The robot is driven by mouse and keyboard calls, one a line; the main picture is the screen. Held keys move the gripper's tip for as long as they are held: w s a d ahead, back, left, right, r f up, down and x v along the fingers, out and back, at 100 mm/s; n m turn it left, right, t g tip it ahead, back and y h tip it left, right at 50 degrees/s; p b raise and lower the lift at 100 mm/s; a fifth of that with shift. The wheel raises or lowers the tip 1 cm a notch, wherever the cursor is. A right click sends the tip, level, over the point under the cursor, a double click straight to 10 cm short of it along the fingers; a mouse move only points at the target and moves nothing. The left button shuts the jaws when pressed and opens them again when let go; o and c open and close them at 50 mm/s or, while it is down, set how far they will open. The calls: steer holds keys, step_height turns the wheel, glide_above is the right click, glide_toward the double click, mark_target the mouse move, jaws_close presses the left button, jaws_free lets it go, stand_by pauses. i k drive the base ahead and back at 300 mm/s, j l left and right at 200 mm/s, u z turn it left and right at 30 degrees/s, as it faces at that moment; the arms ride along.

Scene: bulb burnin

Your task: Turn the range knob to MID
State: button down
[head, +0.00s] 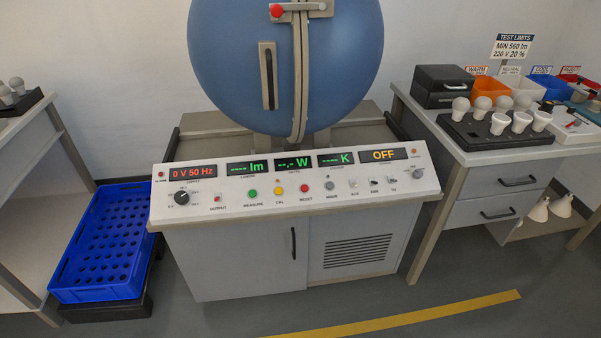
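The control panel (300,203) of the test bench has two rotary knobs. A black knob (181,198) sits at the left end, under a red display reading 0 V 50 Hz (193,173). A smaller grey knob (418,174) sits at the right end, beside an amber display reading OFF (384,155). The small labels around both knobs are too small to read, so I cannot tell which one is the range knob or where it points. My gripper is not in view.
Green, yellow, red and grey buttons and small switches lie between the knobs. A blue sphere (230,70) stands behind the panel. A blue crate (105,240) is at left; a bench with bulbs (480,160) at right. The floor in front is clear.

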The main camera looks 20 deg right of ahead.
mark_target(418, 174)
steer(key=z, duration=1.35)
